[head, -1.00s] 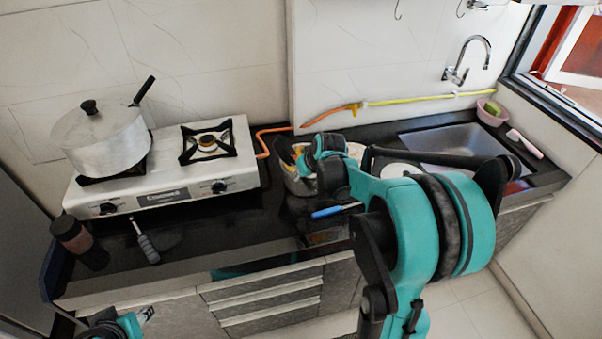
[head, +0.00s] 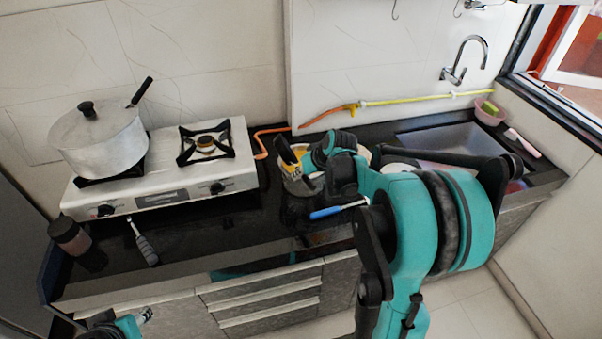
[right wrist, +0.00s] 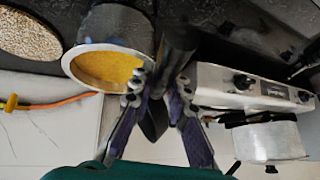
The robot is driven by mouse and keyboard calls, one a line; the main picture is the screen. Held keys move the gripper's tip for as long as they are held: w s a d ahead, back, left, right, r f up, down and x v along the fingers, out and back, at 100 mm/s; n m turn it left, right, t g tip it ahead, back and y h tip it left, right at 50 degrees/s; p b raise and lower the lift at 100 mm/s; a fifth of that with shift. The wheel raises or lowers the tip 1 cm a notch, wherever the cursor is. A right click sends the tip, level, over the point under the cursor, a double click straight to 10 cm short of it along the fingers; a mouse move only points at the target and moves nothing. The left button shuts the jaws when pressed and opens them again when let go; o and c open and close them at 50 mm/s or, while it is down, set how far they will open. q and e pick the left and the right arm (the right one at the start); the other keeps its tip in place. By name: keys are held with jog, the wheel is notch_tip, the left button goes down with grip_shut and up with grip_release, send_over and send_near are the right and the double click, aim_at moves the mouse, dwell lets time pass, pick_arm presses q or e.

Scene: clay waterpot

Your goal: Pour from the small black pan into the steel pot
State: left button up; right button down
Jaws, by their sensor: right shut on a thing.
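The steel pot (head: 297,185) stands on the black counter right of the stove. In the right wrist view a round steel-rimmed pot (right wrist: 82,63) has yellow contents. My right gripper (head: 322,150) is beside and above it, shut on the dark handle of the small black pan (head: 283,149). The pan looks tilted and nearly edge-on; its inside is hidden. In the right wrist view the pan (right wrist: 153,118) shows dark between the fingers of my right gripper (right wrist: 160,85). My left gripper (head: 145,316) is low at the left, and its opening is unclear.
A white stove (head: 170,198) carries a lidded silver pot (head: 100,140) on its left burner. A blue-handled tool (head: 328,212) lies near the pot. The sink (head: 450,140) is at right.

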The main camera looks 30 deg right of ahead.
dwell(0.6)
jog(key=shift+d+r+y, duration=0.15)
jog(key=shift+d+y, duration=0.2)
jog(key=shift+y, duration=0.25)
dwell(0.3)
jog(key=shift+d+r+m+t+y+b, duration=0.1)
jog(key=shift+d+m+t+y+b, duration=0.25)
jog(key=shift+y+b, duration=0.2)
jog(key=shift+s, duration=0.1)
dwell(0.3)
jog(key=shift+d+m+y+b, duration=0.3)
jog(key=shift+y+b, duration=0.1)
jog(key=shift+y, duration=0.25)
dwell(0.4)
